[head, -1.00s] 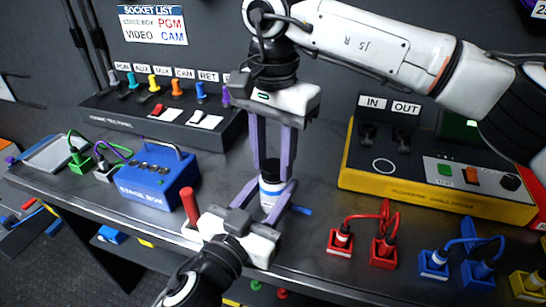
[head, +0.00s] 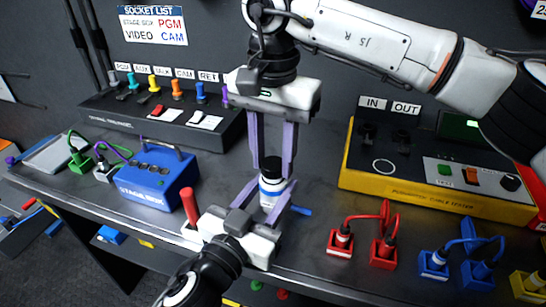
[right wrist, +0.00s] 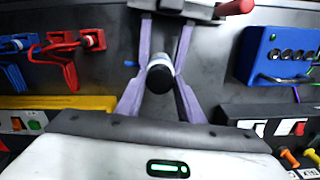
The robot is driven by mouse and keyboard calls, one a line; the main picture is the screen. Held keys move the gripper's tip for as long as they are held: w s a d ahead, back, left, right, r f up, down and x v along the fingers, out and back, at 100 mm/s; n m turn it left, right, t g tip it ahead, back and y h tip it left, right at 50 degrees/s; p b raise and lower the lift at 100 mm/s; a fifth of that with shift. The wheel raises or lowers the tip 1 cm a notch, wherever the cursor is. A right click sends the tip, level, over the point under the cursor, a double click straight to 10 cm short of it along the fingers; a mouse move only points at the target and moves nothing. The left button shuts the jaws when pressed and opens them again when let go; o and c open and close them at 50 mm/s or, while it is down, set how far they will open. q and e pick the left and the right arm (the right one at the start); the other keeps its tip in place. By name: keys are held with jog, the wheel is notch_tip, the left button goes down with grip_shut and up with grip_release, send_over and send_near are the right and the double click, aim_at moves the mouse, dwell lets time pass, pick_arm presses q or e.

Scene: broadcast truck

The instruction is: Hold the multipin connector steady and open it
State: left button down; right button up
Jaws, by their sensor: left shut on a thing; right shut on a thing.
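The multipin connector (head: 273,188) stands roughly upright above the bench's front part, a white cylinder with a blue band and a black cap (head: 271,166). My left gripper (head: 273,198) reaches in from the front and is shut on the white lower body. My right gripper (head: 272,170) points down from above and is shut on the black cap. In the right wrist view, the cap (right wrist: 160,78) sits between the lilac fingers of my right gripper (right wrist: 158,85). The fingers hide parts of the connector's sides.
A blue stage box (head: 155,185) and a red upright handle (head: 189,204) are to the left. A yellow cable tester (head: 430,196) is at the right. Red plugs (head: 340,243) and blue plugs (head: 433,264) line the front right. A switch panel (head: 165,126) stands behind.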

aim_at(273, 163)
jog(key=shift+r, duration=0.8)
jog(key=shift+r, duration=0.1)
jog(key=shift+r, duration=1.95)
pick_arm(q)
jog(key=c, duration=1)
grip_release()
